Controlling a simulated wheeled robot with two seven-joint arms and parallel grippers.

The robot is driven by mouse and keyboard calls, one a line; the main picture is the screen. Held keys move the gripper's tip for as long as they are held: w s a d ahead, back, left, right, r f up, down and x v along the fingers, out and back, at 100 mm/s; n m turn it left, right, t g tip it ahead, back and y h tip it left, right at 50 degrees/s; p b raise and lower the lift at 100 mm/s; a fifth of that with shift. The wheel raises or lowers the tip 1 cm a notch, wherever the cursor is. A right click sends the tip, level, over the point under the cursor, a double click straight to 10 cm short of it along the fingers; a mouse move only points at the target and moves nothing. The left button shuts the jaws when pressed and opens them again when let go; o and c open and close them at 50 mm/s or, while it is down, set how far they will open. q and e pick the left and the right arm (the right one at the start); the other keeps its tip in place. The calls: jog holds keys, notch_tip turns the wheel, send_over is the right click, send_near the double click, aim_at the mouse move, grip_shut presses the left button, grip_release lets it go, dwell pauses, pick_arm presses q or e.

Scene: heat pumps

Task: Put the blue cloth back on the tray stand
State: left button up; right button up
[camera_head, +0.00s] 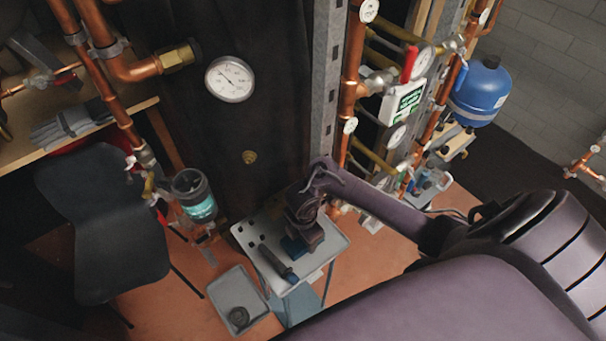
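The tray stand (335,243) is a small stand with a light grey top, in the lower middle of the head view. My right arm reaches in from the right, and my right gripper (303,240) points down over the tray's top. A small patch of dark blue, seemingly the blue cloth (292,247), shows at the gripper's lower left, at tray level. The gripper and wrist hide the rest of it. I cannot see the fingertips clearly, nor whether they hold the cloth. My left gripper is not in view.
A dark-handled tool (276,262) lies on the tray. A grey bin (238,303) with a dark coil stands on the floor at its left. A black chair (105,225) is further left. Copper pipes (350,95) and gauges rise behind the stand.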

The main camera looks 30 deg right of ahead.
jog(key=shift+f, duration=0.15)
jog(key=shift+f, duration=0.15)
jog(key=o, duration=0.9)
notch_tip(320, 180, up, 12)
jog(key=p, duration=0.7)
jog(key=shift+r+p, duration=0.25)
jog(key=shift+p, duration=0.15)
jog(key=shift+s+f, duration=0.1)
